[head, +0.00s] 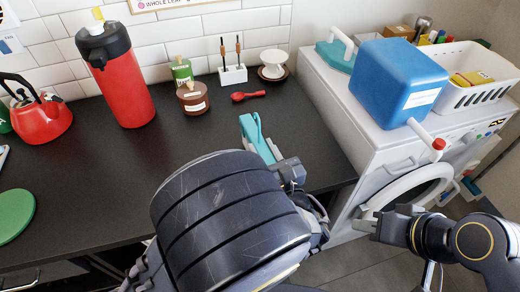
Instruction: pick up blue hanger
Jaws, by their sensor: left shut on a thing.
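A teal-blue piece, which I take for the blue hanger (251,128), shows over the dark worktop near its front right part. Only its upper end shows clearly; my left gripper and arm hide the rest, so its full shape cannot be told. My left gripper (272,151) is at the lower end of this piece and shut on it. I cannot tell whether the piece touches the worktop. My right gripper (367,221) is at the lower right, in front of the washing machine door, away from the hanger; its finger gap is unclear.
A red flask (124,88), red kettle (40,120), brown jar (193,98) and red spoon (248,95) stand or lie on the worktop (95,180). The washing machine (345,110) at right carries a blue container (395,80) and white basket (470,95). The middle worktop is clear.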

